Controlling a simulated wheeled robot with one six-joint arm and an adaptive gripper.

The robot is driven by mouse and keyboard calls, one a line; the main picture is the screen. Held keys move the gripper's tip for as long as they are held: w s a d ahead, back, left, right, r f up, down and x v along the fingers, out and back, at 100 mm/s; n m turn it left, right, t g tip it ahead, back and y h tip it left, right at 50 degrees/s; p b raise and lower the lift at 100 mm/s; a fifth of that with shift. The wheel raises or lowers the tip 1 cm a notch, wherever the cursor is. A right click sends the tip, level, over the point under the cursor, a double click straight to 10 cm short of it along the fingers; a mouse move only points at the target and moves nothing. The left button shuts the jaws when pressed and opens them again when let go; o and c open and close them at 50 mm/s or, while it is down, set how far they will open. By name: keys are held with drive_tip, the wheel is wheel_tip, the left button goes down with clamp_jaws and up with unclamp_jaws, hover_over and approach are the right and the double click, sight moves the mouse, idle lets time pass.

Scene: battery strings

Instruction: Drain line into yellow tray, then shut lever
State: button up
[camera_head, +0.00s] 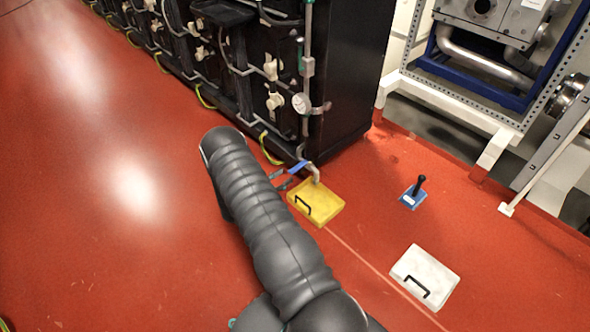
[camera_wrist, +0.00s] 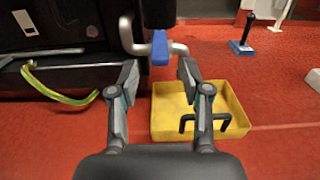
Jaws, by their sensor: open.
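The yellow tray (camera_head: 322,214) sits on the red floor at the foot of the black cabinet. In the wrist view the tray (camera_wrist: 240,112) has a black handle on its near side, and I see no liquid in it. A grey drain line (camera_head: 314,174) bends down over the tray; it also shows in the wrist view (camera_wrist: 181,48). Its blue lever (camera_wrist: 160,48) points toward the wrist camera, and it shows in the head view (camera_head: 298,167). My gripper (camera_wrist: 160,74) is open, its fingertips either side of the lever's near end, with no contact visible. In the head view my gripper (camera_head: 284,180) is partly hidden.
The black battery cabinet (camera_head: 345,75) stands behind the line, with green-yellow cables low along it. A blue block with a black stick (camera_head: 412,194) and a white tray (camera_head: 425,275) lie to the right. Open red floor lies left.

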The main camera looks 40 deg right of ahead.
sight(295, 168)
drive_tip(key=d, duration=0.6)
drive_tip(key=shift+w+d, duration=0.25)
drive_tip(key=shift+d, duration=0.05)
clamp_jaws()
